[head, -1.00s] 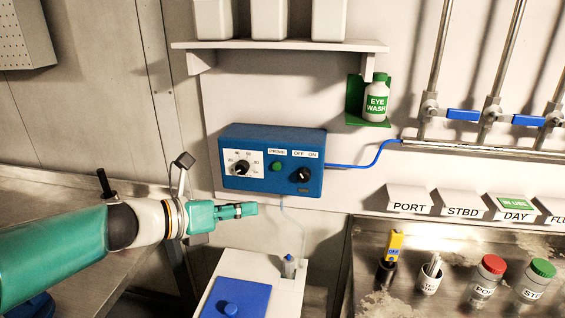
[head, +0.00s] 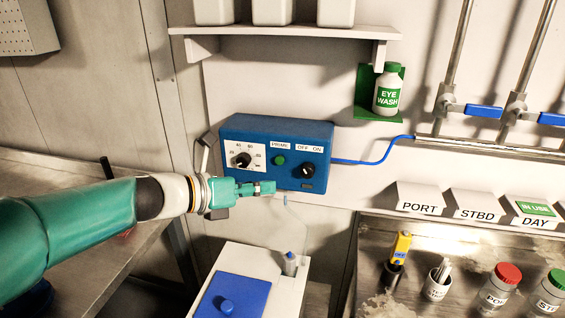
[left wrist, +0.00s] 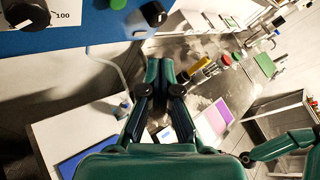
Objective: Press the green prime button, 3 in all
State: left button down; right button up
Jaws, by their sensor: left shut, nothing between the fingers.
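The blue control box (head: 272,157) hangs on the wall, with a dial, a green prime button (head: 280,160) under the PRIME label, and a black OFF/ON knob (head: 308,170). My left gripper (head: 271,187) is shut and empty, just below the green button near the box's lower edge. In the left wrist view the shut fingers (left wrist: 160,66) point forward, with the blue box (left wrist: 85,35) at the upper left. The green button (left wrist: 118,4) shows at that view's top edge. I cannot see contact between the fingertips and the button. My right gripper is not clearly in view.
A white container with a blue lid (head: 232,296) stands below the box. A shelf (head: 285,32) and an eye wash bottle (head: 388,92) are above. A metal counter (head: 365,240) with jars and label blocks is at the right. A blue tube (head: 375,162) leaves the box.

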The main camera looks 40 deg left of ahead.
pick_arm(q)
jog(key=w+a+p, duration=0.1)
jog(key=w+a, duration=0.2)
jog(key=w, duration=0.3)
jog(key=shift+a, duration=0.15)
jog(key=shift+w, duration=0.1)
dwell(1.3)
jog(key=shift+w+a+p, duration=0.4)
jog(key=shift+w+p, duration=0.05)
jog(key=shift+w, duration=0.05)
dwell(0.8)
jog(key=shift+s+d, duration=0.1)
jog(key=shift+s, duration=0.05)
jog(key=shift+s+d, duration=0.35)
jog(key=shift+s, duration=0.3)
jog(key=shift+s+d+b, duration=0.15)
jog(key=shift+s+d, duration=0.25)
jog(key=shift+s, duration=0.35)
jog(key=shift+s+d+b, duration=0.15)
jog(key=shift+s+d, duration=0.25)
jog(key=shift+s, duration=0.3)
jog(key=shift+s+d+b, duration=0.15)
jog(key=shift+s+d, duration=0.25)
jog(key=shift+s, duration=0.35)
